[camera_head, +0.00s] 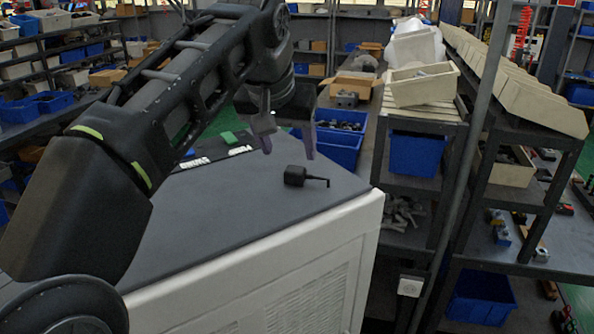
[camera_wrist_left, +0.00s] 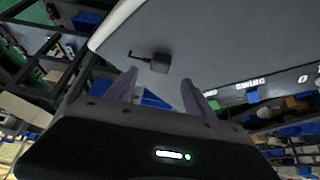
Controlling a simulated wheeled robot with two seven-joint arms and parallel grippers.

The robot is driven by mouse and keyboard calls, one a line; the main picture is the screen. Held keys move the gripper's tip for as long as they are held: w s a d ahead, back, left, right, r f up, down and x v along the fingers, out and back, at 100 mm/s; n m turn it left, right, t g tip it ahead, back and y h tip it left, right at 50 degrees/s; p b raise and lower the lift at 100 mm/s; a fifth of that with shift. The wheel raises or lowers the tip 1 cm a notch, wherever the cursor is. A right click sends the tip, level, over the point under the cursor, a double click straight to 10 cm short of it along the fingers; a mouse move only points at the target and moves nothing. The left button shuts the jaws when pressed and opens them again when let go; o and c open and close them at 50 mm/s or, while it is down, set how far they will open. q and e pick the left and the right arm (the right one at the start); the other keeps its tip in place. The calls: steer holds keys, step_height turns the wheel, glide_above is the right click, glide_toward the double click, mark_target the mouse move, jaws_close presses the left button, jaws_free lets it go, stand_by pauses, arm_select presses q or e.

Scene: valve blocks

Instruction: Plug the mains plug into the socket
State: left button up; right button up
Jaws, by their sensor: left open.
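The black mains plug (camera_head: 295,176) lies on the grey top of the white cabinet (camera_head: 340,207), close to its right edge. A thin dark part sticks out of it to the right. My left gripper (camera_head: 289,153) is open and empty, with its fingers pointing down above and just behind the plug in the head view. In the left wrist view the plug (camera_wrist_left: 160,62) shows just beyond the gap between the fingertips (camera_wrist_left: 158,80), apart from them. A white socket (camera_head: 410,286) is at the lower right, beside a dark rack post. My right gripper is not in view.
Shelving with blue bins (camera_head: 414,154) and cream bins (camera_head: 424,84) stands right of the cabinet. A slanted metal post (camera_head: 470,140) rises in front of it. The cabinet top around the plug is clear.

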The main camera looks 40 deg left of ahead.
mark_target(294, 170)
arm_select(q)
steer(key=shift+b+x, duration=0.4)
steer(key=shift+x, duration=0.4)
steer(key=shift+w+f, duration=0.35)
steer(key=shift+f, duration=0.1)
steer(key=shift+a+f, duration=0.1)
steer(key=x, duration=0.4)
steer(key=shift+a+p, duration=0.1)
steer(key=shift+p, duration=0.3)
steer(key=shift+w+f, duration=0.3)
steer(key=shift+f, duration=0.15)
steer(key=shift+c, duration=0.2)
